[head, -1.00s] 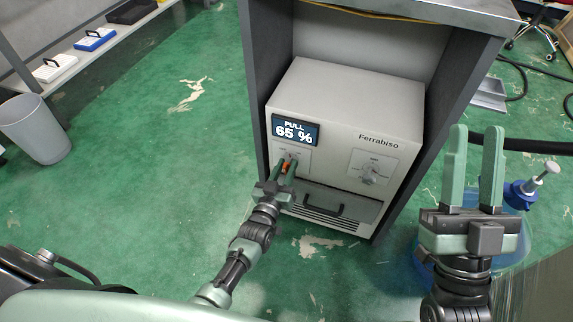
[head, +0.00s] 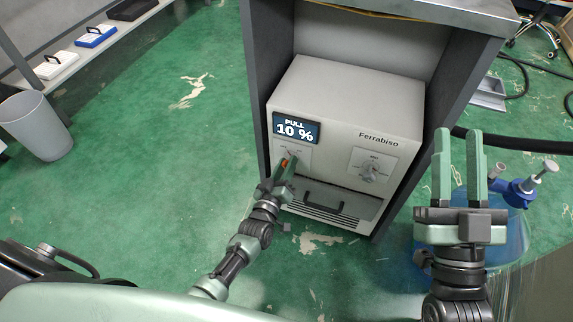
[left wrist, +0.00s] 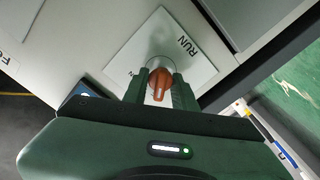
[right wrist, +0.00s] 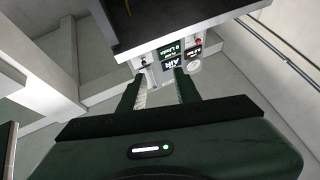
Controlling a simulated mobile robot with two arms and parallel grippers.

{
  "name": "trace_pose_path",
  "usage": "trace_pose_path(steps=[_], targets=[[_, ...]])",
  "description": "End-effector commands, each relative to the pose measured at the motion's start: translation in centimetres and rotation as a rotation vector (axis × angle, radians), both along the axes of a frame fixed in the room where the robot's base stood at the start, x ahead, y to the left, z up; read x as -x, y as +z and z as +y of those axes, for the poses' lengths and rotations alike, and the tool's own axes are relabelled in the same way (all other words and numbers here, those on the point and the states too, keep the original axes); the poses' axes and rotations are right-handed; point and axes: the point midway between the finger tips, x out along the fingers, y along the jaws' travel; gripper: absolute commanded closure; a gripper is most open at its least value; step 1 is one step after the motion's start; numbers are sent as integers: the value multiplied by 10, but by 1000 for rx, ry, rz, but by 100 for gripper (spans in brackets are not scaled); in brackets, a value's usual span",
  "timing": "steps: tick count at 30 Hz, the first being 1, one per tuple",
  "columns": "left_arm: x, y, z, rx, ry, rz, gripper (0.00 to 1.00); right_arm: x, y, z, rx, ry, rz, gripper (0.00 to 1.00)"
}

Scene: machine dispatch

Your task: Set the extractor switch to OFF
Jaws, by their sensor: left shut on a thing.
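The extractor (head: 345,95) is a pale box marked Ferrabiso under a metal-topped bench. My right gripper (head: 459,165) is open and empty, to the right of the bench.
A grey dial (head: 370,171) is on the right of the front, above a drawer with a dark handle (head: 322,205). The bench's dark side panels (head: 428,140) flank the extractor. A blue container with a pump (head: 515,190) stands at right. A bin (head: 35,125) stands at left.

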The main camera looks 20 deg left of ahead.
Motion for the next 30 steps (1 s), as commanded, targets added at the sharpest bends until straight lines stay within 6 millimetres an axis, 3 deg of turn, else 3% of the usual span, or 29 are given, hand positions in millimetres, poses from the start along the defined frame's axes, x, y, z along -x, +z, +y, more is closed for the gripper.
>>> trace_pose_path(steps=[6, 7, 8, 20, 30], targets=[[1, -1, 0, 1, 0, 3, 100, 0, 0, 0, 0, 0, 1, 67], [1, -1, 0, 1, 0, 3, 70, 0, 0, 0, 0, 0, 1, 67], [1, -1, 0, 1, 0, 3, 67, 0, 0, 0, 0, 0, 1, 67], [6, 0, 0, -1, 0, 3, 67, -3, -2, 0, 8, -2, 25, 67], [51, 0, 2, -1, 0, 5, 67, -24, -62, -3, 100, -21, 358, 67]])
